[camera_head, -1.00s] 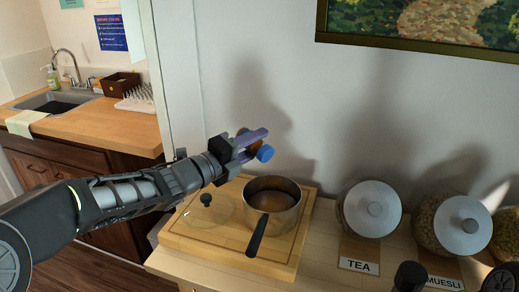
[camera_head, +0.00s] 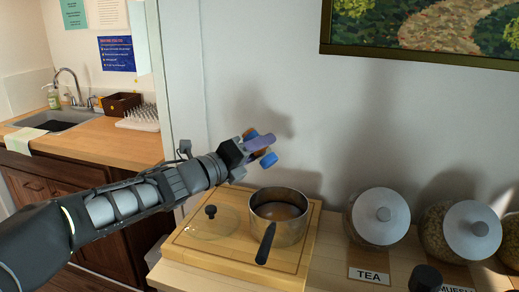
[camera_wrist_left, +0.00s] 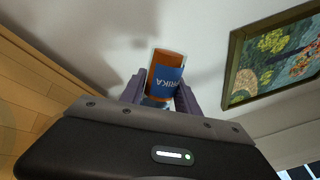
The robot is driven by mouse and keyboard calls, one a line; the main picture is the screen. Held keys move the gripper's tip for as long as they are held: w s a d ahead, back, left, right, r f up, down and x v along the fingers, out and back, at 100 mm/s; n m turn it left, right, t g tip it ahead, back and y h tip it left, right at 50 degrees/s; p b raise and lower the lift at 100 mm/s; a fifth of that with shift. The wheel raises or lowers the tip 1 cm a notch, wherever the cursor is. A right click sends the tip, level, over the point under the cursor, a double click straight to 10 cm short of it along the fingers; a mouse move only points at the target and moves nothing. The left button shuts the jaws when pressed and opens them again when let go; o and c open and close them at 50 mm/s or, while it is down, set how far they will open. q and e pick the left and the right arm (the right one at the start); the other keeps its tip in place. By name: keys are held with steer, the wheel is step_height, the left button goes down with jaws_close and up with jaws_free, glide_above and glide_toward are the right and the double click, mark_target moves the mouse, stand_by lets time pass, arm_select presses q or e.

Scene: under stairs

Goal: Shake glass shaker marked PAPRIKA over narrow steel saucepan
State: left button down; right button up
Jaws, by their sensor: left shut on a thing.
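My left gripper (camera_head: 258,146) is shut on the PAPRIKA shaker (camera_head: 268,158) and holds it in the air. In the left wrist view the shaker (camera_wrist_left: 166,76) sits between the two fingers, with orange-brown contents and a blue label reading "PRIKA" upside down. In the head view the shaker looks tilted, with a blue end to the lower right; the fingers partly hide it. The steel saucepan (camera_head: 291,231) stands open on a wooden board below and a little right of the gripper, its dark handle (camera_head: 265,243) pointing to the front. My right gripper is not clearly in view.
A glass lid (camera_head: 212,225) with a dark knob lies on the board (camera_head: 240,261) left of the saucepan. Lidded glass jars of tea (camera_head: 378,220) and muesli (camera_head: 456,232) stand to the right. The wall is close behind; a sink counter (camera_head: 90,145) is at far left.

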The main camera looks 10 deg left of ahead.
arm_select(q)
steer(key=shift+r, duration=0.1)
stand_by(0.4)
steer(key=shift+r+p, duration=1.1)
steer(key=shift+r, duration=0.35)
step_height(320, 180, down, 3)
steer(key=b, duration=0.3)
steer(key=shift+f+b, duration=0.2)
steer(key=shift+b, duration=0.1)
steer(key=shift+r, duration=0.2)
steer(key=shift+r+p, duration=1.35)
steer(key=shift+r, duration=0.15)
